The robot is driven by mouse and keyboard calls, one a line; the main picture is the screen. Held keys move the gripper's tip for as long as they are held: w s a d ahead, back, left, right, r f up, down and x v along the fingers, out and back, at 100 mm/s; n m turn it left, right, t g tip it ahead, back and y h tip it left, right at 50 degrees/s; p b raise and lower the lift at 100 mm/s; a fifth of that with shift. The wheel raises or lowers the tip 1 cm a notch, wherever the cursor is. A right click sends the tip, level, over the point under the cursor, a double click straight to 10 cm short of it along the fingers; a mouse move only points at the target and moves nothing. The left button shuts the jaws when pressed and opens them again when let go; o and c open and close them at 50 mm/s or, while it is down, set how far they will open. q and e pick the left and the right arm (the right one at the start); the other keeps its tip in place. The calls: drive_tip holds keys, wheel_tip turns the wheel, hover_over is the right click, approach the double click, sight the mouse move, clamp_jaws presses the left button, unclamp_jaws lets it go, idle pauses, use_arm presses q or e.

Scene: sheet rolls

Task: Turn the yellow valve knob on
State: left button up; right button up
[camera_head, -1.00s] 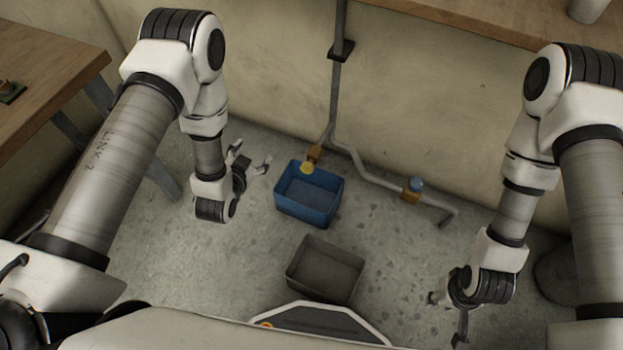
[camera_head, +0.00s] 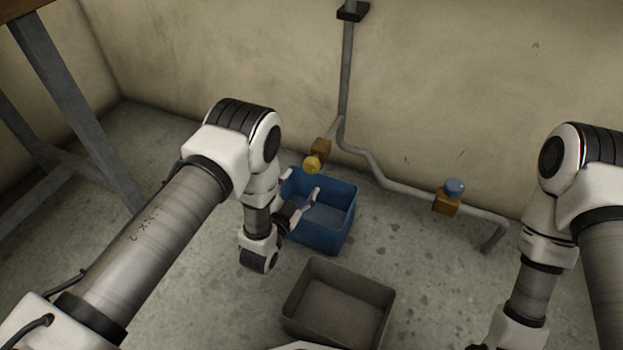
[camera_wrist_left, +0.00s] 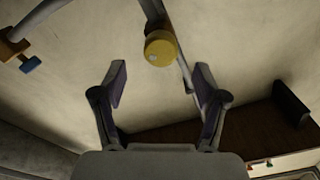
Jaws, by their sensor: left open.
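The yellow valve knob (camera_head: 312,163) sits on a brown valve body (camera_head: 321,149) at the wall pipe, above the back of the blue bin. My left gripper (camera_head: 302,184) is just below and in front of the knob, open and empty. In the left wrist view the round yellow knob (camera_wrist_left: 160,48) is ahead of the open fingers (camera_wrist_left: 160,75), roughly centred between them and apart from both. A small pale mark shows on the knob's face.
A blue knob (camera_head: 455,186) on another brown valve body (camera_head: 446,204) sits farther right along the grey pipe (camera_head: 371,167). The blue bin (camera_head: 322,238) is under the left gripper. A grey bin (camera_head: 337,318) stands nearer. Table legs (camera_head: 65,85) are at left.

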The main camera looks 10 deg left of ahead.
sight(310, 170)
use_arm(q)
drive_tip(key=w+b, duration=0.1)
drive_tip(key=w, duration=0.2)
drive_tip(key=w+d+b, duration=0.1)
drive_tip(key=w+b, duration=0.1)
drive_tip(key=w, duration=0.1)
drive_tip(key=shift+w+d, duration=0.15)
drive_tip(key=shift+w, duration=0.25)
drive_tip(key=shift+w+r, duration=0.1)
drive_tip(key=shift+w, duration=0.05)
drive_tip(key=c, duration=1.1)
